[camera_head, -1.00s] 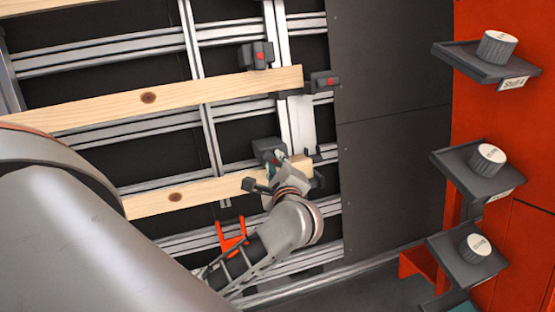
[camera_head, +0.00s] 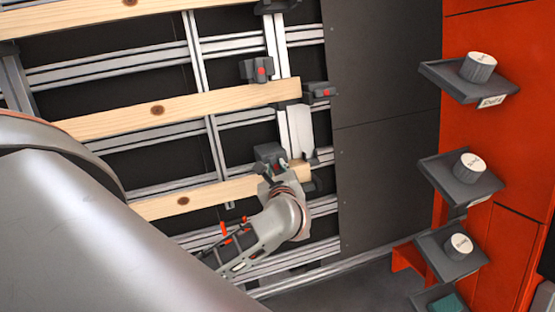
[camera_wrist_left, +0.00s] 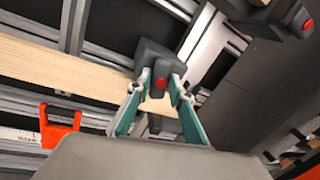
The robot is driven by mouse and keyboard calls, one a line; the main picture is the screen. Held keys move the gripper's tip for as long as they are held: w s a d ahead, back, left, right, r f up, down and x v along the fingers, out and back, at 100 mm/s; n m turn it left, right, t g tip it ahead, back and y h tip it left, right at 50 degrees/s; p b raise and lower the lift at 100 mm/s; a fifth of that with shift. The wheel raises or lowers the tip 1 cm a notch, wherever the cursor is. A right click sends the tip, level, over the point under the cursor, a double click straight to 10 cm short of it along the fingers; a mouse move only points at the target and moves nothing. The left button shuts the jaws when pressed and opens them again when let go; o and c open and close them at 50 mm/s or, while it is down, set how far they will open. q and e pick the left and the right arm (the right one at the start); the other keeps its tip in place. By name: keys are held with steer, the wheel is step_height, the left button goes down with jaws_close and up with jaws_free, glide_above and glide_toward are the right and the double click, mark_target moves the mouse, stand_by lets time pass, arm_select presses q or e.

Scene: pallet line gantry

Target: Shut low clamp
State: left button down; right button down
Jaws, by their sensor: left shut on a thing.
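The low clamp (camera_head: 269,153) is a dark grey block on the metal frame, at the upper edge of the lowest visible wooden board (camera_head: 185,201). In the left wrist view the clamp (camera_wrist_left: 154,58) shows a red button on its near face. My left gripper (camera_head: 272,168) is at this clamp. In the left wrist view its teal fingers (camera_wrist_left: 159,84) sit on either side of the clamp's red-button part and are shut on it. The wrist hides part of the clamp and the board's end in the head view. My right gripper is not in view.
An orange bracket (camera_wrist_left: 58,126) is left of the gripper. The dark panel (camera_head: 385,120) is bare.

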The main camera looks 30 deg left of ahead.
arm_select(q)
steer(key=shift+w+a+r+m, duration=0.2)
steer(key=shift+w+r+m, duration=0.1)
steer(key=shift+r, duration=0.35)
steer(key=m+p, duration=0.2)
steer(key=p, duration=0.1)
steer(key=shift+r, duration=0.15)
steer(key=shift+f+m+b, duration=0.2)
steer(key=shift+m+b, duration=0.1)
steer(key=shift+m, duration=0.3)
steer(key=c, duration=2)
jaws_free()
steer(key=shift+o, duration=0.2)
steer(key=shift+s+f, duration=0.15)
steer(key=shift+h, duration=0.3)
steer(key=shift+d+f, duration=0.1)
